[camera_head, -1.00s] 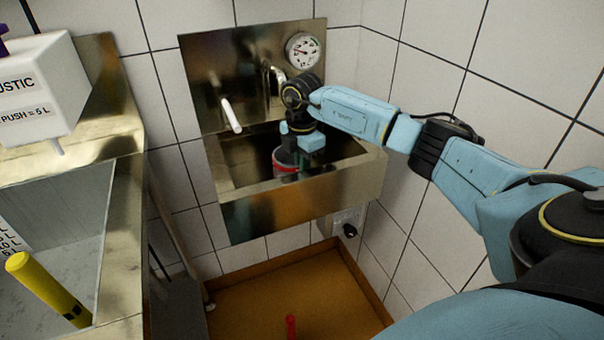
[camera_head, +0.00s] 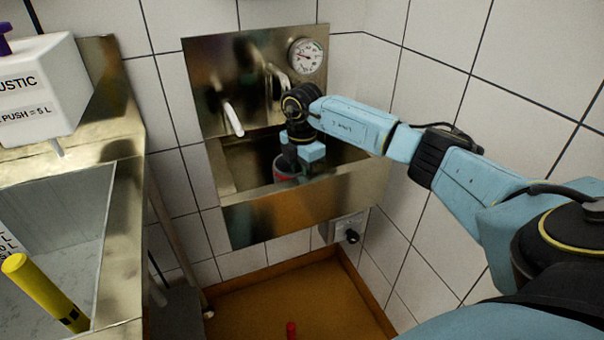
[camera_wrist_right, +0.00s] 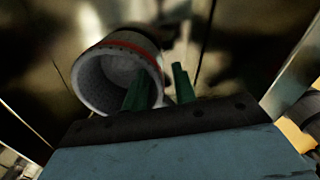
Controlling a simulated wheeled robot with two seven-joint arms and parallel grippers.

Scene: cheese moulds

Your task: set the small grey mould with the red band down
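The small grey mould with a red band (camera_wrist_right: 100,88) is in the right wrist view, its round opening facing the camera and its inside empty. In the head view the mould (camera_head: 284,170) is inside the steel sink (camera_head: 300,205), partly hidden by the sink's front wall and my gripper. My right gripper (camera_wrist_right: 165,88) has its two green fingers on either side of the mould's wall, one across the opening and one outside. My right gripper (camera_head: 305,160) reaches down into the sink. My left gripper is out of view.
A tap with a white handle (camera_head: 233,119) and a round gauge (camera_head: 306,56) are on the steel back panel, close to my right wrist. A white caustic container (camera_head: 40,90) stands at left above a grey basin with a yellow post (camera_head: 45,290).

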